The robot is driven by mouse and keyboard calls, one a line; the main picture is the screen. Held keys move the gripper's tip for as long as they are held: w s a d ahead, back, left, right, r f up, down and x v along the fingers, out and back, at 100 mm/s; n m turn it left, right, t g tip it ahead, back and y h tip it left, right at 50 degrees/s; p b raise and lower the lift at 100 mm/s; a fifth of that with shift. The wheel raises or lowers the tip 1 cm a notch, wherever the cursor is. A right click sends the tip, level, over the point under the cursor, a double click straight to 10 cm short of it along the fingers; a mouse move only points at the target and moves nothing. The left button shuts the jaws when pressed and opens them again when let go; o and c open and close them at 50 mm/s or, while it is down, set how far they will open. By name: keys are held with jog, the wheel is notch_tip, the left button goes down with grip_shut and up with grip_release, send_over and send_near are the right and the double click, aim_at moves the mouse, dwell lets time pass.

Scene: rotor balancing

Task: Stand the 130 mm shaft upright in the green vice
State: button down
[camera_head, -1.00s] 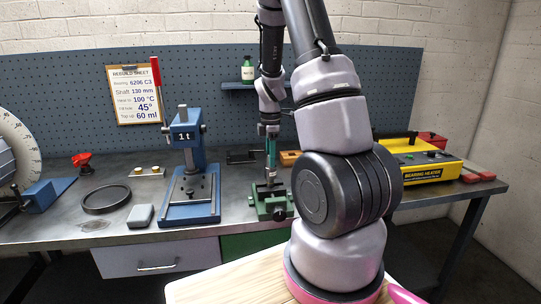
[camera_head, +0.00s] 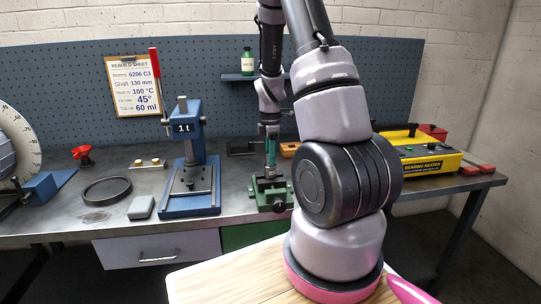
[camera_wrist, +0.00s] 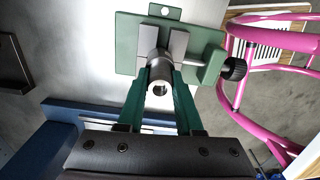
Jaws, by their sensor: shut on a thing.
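The green vice (camera_head: 279,203) stands on the bench, right of the press. My gripper (camera_head: 270,158) points down above it with its teal fingers shut on the grey shaft (camera_head: 270,171), which looks upright. In the wrist view the shaft (camera_wrist: 160,72) shows end-on between my fingertips (camera_wrist: 161,88), with a hole in its near end. The vice (camera_wrist: 126,56) lies behind it, with pale jaws on both sides of the shaft's line. The shaft's lower end is at or just above the jaws; I cannot tell whether it sits between them.
The blue press (camera_head: 190,165) stands close left of the vice. A black ring (camera_head: 106,191) and grey block (camera_head: 141,207) lie further left. The yellow bearing heater (camera_head: 430,165) is at the right. Dark and orange items lie behind the vice. My arm hides part of the bench.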

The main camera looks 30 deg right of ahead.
jog(key=c, duration=0.5)
grip_release()
jog(key=shift+c, duration=0.4)
jog(key=shift+r, duration=4.5)
